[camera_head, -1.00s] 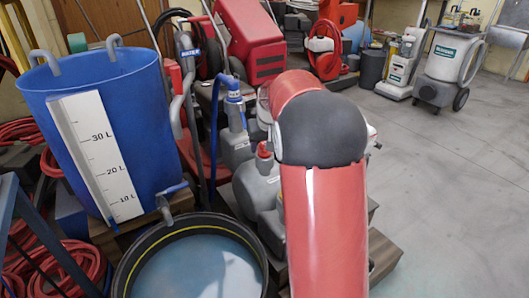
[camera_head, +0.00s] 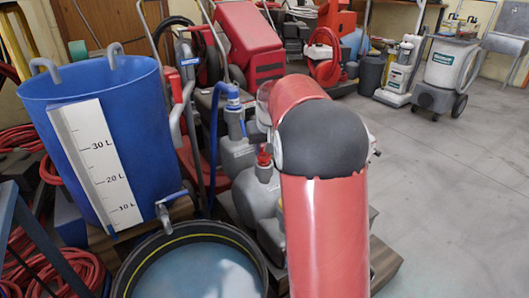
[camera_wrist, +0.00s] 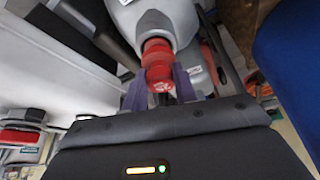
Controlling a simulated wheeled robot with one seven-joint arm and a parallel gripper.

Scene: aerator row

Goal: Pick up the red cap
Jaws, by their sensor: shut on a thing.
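The red cap (camera_wrist: 160,72) is between the two purple fingers of my gripper (camera_wrist: 160,88) in the wrist view. My gripper is shut on it. Just beyond the cap is another red part at the neck of a grey container (camera_wrist: 140,18). I cannot tell whether the cap is apart from that neck. In the head view a small red piece (camera_head: 264,155) shows at the top of the grey container (camera_head: 258,197), left of my red arm. My arm hides the gripper there.
A blue drum (camera_head: 140,115) with a litre scale stands at left. A black tub of water (camera_head: 250,243) is in front. Red machines (camera_head: 252,42) and hoses crowd the back. The grey floor (camera_head: 455,200) at right is clear.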

